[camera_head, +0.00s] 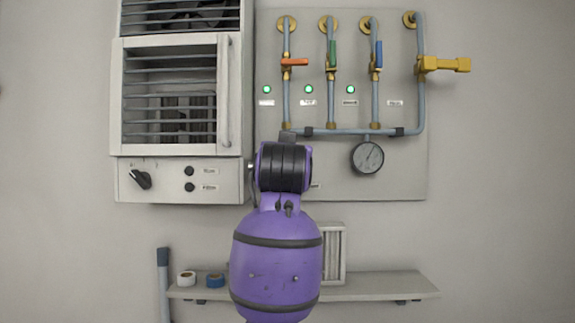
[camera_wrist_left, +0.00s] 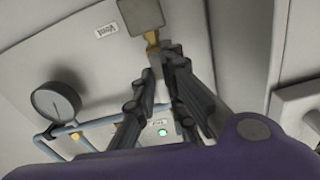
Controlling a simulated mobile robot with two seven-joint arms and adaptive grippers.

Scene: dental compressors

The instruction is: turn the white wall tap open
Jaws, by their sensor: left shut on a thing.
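The white tap's handle (camera_wrist_left: 159,74) shows in the left wrist view as a narrow pale strip below a brass fitting (camera_wrist_left: 152,39). My left gripper (camera_wrist_left: 163,69) is shut on this handle, with a dark finger on each side. Much of the tap is covered by the fingers, so its exact turn is hard to tell. In the head view my purple arm rises in the middle and hides the tap and the left gripper. My right gripper is in neither view.
On the wall panel, orange (camera_head: 295,62), green (camera_head: 333,54), blue (camera_head: 379,54) and yellow (camera_head: 445,64) handles sit above. A pressure gauge (camera_head: 367,157) is right of my arm. A louvred cabinet (camera_head: 180,180) stands left, a shelf (camera_head: 375,287) below.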

